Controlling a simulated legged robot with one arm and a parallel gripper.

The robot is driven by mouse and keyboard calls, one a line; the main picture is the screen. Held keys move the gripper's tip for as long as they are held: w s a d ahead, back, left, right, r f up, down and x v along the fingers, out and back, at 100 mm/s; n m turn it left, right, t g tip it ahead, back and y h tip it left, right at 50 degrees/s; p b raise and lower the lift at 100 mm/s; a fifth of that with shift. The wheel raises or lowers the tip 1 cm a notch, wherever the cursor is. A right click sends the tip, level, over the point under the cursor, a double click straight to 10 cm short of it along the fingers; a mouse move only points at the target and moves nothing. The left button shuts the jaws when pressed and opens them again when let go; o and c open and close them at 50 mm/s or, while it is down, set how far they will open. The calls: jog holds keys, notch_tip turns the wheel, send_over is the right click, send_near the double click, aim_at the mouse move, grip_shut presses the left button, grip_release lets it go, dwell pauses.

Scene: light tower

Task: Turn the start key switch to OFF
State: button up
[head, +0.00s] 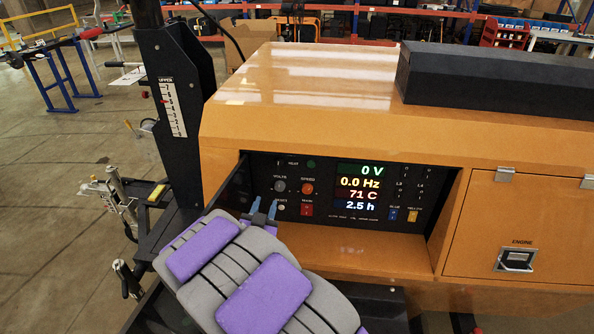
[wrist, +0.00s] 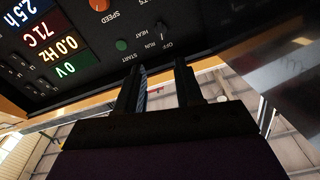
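The dark control panel (head: 340,190) is recessed in the orange housing. The start key switch (head: 279,163) is small and dark at its upper left, left of the green START button (head: 311,164). In the wrist view, tilted and nearly upside down, the labels HEAT, RUN and OFF surround the switch (wrist: 161,27), beside the green button (wrist: 122,45). The switch's exact position is too dark to tell. My gripper (head: 264,207) has its blue fingertips apart and empty, below the switch in the head view. In the wrist view, my gripper (wrist: 163,76) shows a gap between dark fingers.
Close by are the VOLTS knob (head: 280,185), orange SPEED knob (head: 307,188) and red button (head: 307,209). The lit display (head: 360,188) reads 0 V, 0.0 Hz, 71 C and 2.5 h. The recess's left wall (head: 237,185) is near my gripper.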

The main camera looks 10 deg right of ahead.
aim_at(277, 166)
jog(key=b+x, duration=0.2)
jog(key=x, duration=1.5)
jog(key=shift+w+a+b, duration=0.1)
jog(key=shift+b, duration=0.3)
jog(key=shift+c, duration=0.2)
grip_shut()
jog(key=shift+r+n+p, duration=0.25)
jog(key=shift+n+p, duration=0.25)
jog(key=shift+p, duration=0.75)
jog(key=shift+f+n+p, duration=0.1)
jog(key=shift+n+p, duration=0.6)
jog(key=shift+p, duration=0.45)
jog(key=shift+o, duration=0.2)
grip_release()
jog(key=shift+f, duration=0.1)
